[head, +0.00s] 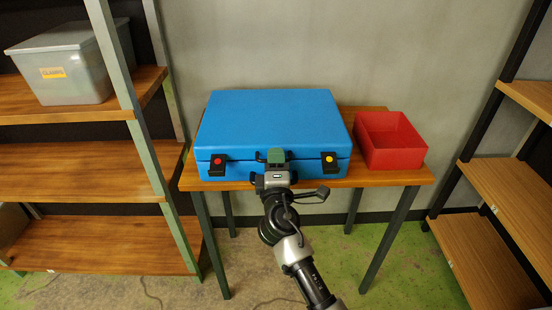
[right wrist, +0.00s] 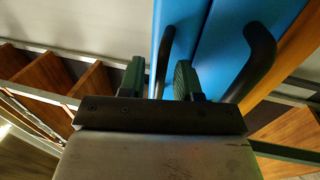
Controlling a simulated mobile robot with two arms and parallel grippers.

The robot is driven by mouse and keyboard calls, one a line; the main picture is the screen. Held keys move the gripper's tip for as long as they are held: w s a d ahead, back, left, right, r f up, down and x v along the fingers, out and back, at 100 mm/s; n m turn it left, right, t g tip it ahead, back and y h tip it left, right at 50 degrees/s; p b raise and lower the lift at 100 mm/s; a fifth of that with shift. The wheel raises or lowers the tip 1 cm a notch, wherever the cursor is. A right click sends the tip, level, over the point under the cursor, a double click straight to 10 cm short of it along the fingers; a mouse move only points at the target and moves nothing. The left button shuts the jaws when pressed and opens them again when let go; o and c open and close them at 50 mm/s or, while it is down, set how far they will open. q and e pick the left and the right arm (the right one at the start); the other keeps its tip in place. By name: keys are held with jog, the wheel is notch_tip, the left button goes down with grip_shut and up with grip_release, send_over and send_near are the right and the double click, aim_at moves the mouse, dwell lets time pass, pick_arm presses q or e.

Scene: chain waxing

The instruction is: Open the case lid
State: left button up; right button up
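The blue case (head: 270,120) lies flat on the table with its lid shut. Two black latches sit on its front, one with a red dot (head: 217,165) and one with a yellow dot (head: 329,163). My right gripper (head: 275,156) is at the middle of the case front. In the right wrist view its green fingers (right wrist: 160,80) are apart, with a black handle on the lid side (right wrist: 164,55) showing between them. A second black handle (right wrist: 258,55) is on the base side, outside the fingers. Whether a finger touches the handle is unclear. My left gripper is out of view.
A red open box (head: 390,158) stands right of the case on the wooden table (head: 400,177). Shelves stand at left (head: 80,170) and right (head: 490,255), with a grey bin (head: 70,75) on the left one. A grey wall (head: 300,45) is close behind the table.

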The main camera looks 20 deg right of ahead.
jog(key=shift+w, duration=0.15)
grip_shut()
